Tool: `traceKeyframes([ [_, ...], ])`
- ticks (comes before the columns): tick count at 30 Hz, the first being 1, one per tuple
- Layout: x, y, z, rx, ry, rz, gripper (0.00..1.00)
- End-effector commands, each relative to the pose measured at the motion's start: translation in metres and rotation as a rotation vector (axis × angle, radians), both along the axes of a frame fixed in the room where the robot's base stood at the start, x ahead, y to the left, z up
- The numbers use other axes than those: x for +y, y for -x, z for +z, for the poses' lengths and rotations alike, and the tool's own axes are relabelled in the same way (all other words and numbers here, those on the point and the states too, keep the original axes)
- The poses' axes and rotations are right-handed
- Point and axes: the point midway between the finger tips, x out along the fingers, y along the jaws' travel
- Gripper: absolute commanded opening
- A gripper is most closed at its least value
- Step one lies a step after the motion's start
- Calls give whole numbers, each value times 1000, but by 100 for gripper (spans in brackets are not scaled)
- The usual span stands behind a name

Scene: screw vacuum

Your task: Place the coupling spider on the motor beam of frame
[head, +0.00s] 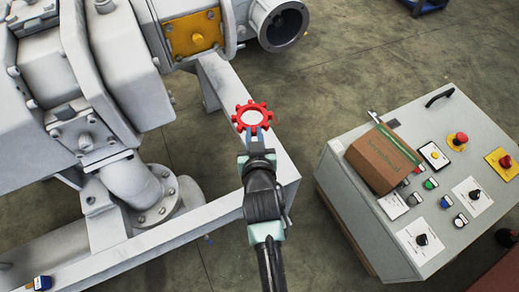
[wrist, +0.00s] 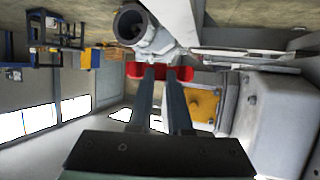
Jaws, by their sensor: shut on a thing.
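The coupling spider (head: 241,117) is a red toothed ring with an open centre. My gripper (head: 257,132) is shut on its near edge in the head view. The spider also shows as a red band (wrist: 133,71) at the fingertips in the wrist view. The frame's grey beam (head: 278,157) runs from the top middle to a corner at the right. In the head view the spider overlaps this beam; I cannot tell whether it touches it or hangs above. My gripper (wrist: 170,75) hides part of the spider in the wrist view.
The grey vacuum machine (head: 85,90) fills the left, with a yellow plate (head: 193,34) and a round flanged pipe (head: 277,25). A control console (head: 335,195) stands at the right with a cardboard box (head: 384,160) on it. Bare floor (head: 335,75) lies between.

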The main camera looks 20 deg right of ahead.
Motion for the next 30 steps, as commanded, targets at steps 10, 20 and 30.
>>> traceKeyframes([
  [10,-25,-11,-37,-1,-2,-43,0],
  [20,-25,-12,-86,-3,-1,-42,0],
  [30,-25,-12,-125,-2,-1,-42,0],
])
